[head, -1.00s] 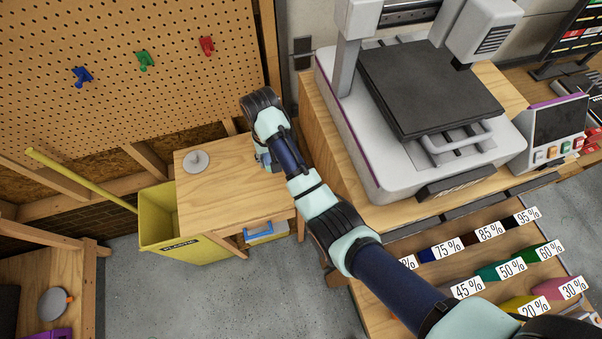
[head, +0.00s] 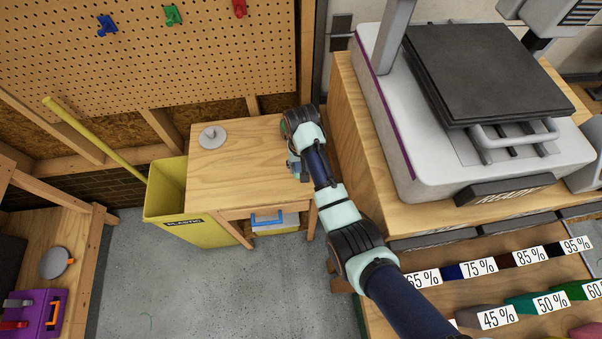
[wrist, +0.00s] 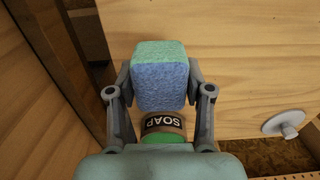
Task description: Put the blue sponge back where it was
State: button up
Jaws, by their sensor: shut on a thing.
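The blue sponge (wrist: 165,88), with a paler green layer on one side, sits between the two fingers of my gripper (wrist: 160,80) in the wrist view. My gripper is shut on it. In the head view my gripper (head: 297,168) is at the right side of the small wooden table (head: 235,172); the sponge is mostly hidden there by my arm. A jar labelled SOAP (wrist: 163,124), with green at its base, shows just below the sponge in the wrist view. I cannot tell whether the sponge touches the jar or the tabletop.
A round grey disc with a small knob (head: 213,136) lies on the table's far left corner. A yellow bin (head: 165,190) stands left of the table. The printer's wooden cabinet (head: 350,130) rises close on the right. The tabletop's middle is clear.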

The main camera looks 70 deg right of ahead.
jog(key=shift+f+b, duration=0.6)
jog(key=shift+f, duration=1.55)
jog(key=shift+f, duration=0.2)
jog(key=o, duration=1.1)
notch_tip(320, 180, up, 12)
jog(key=p, duration=0.3)
jog(key=shift+r, duration=0.25)
